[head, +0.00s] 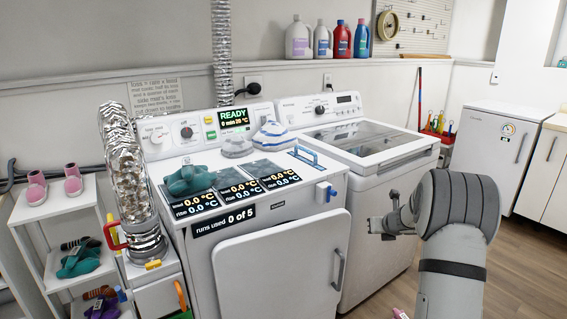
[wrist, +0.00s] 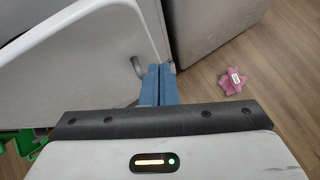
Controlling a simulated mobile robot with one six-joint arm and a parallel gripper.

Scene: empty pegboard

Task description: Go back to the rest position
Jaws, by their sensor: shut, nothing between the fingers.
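My gripper (wrist: 160,68) is shut and empty in the wrist view. Its two blue fingers meet over the white door (wrist: 75,50) of the front machine. In the head view my gripper (head: 378,226) shows at the end of my grey arm, to the right of that machine's door (head: 285,265) and in front of the second white machine (head: 375,200). I cannot make out its fingers clearly there.
A pink item with a white tag (wrist: 232,80) lies on the wooden floor. A shelf rack (head: 60,235) with shoes stands at the left. A green bundle (head: 190,180) lies on the front machine's top. Open floor (head: 500,265) lies at the right.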

